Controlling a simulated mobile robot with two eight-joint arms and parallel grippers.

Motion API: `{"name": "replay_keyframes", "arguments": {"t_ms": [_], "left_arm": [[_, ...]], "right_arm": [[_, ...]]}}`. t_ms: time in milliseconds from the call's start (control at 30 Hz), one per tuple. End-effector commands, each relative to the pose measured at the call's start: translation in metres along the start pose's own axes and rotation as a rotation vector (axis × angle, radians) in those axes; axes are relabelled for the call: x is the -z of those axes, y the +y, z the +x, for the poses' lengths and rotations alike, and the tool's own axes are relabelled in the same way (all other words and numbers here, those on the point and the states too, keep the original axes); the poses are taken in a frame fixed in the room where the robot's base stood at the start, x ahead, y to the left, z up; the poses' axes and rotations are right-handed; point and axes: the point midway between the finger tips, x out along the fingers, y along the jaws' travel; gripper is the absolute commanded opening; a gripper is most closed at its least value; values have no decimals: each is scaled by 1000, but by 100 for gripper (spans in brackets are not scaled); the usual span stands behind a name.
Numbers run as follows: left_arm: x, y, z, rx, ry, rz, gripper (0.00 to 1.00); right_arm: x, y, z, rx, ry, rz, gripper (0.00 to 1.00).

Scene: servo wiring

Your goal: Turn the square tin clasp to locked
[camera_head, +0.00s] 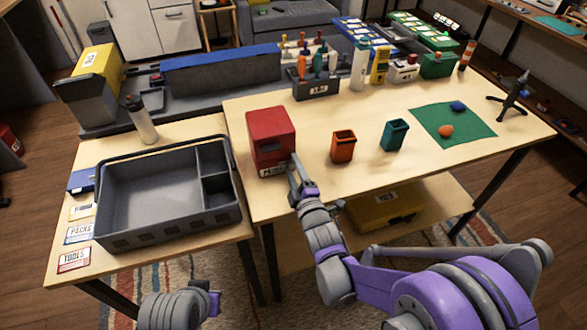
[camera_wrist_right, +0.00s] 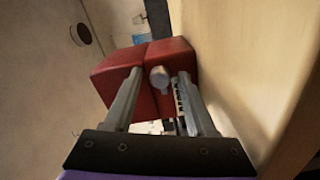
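The square tin (camera_head: 270,135) is a red box on the front left part of the wooden table, with a white label low on its front. It also shows in the right wrist view (camera_wrist_right: 115,80), with a dark seam between its two red parts. A grey rounded clasp knob (camera_wrist_right: 159,77) sticks out near the seam. My right gripper (camera_head: 293,166) is at the tin's front right side. Its fingers (camera_wrist_right: 159,80) are apart, one on each side of the knob, with gaps showing. The clasp is hidden in the head view. My left gripper (camera_head: 214,302) is low at the bottom, its fingers unclear.
A grey divided tray (camera_head: 150,236) stands left of the tin. An orange bin (camera_head: 343,148) and a teal bin (camera_head: 394,135) stand to its right. A green mat (camera_head: 470,136) with small lumps lies farther right. A tool holder (camera_head: 316,88) stands behind. Bare tabletop lies between tin and bins.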

Motion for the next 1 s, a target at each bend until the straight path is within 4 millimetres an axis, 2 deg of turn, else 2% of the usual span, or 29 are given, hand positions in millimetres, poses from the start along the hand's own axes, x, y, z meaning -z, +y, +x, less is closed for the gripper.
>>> {"name": "replay_keyframes", "arguments": {"t_ms": [33, 200, 300, 667, 1000], "left_arm": [[0, 0, 0, 0, 0, 0, 0], [0, 0, 0, 0, 0, 0, 0], [0, 0, 0, 0, 0, 0, 0], [-1, 0, 1, 0, 0, 0, 0], [-5, 0, 9, 0, -3, 0, 0]], "right_arm": [[0, 0, 0, 0, 0, 0, 45], [0, 0, 0, 0, 0, 0, 14], [0, 0, 0, 0, 0, 0, 0], [0, 0, 0, 0, 0, 22, 0], [0, -1, 0, 0, 0, 209, 0]]}}
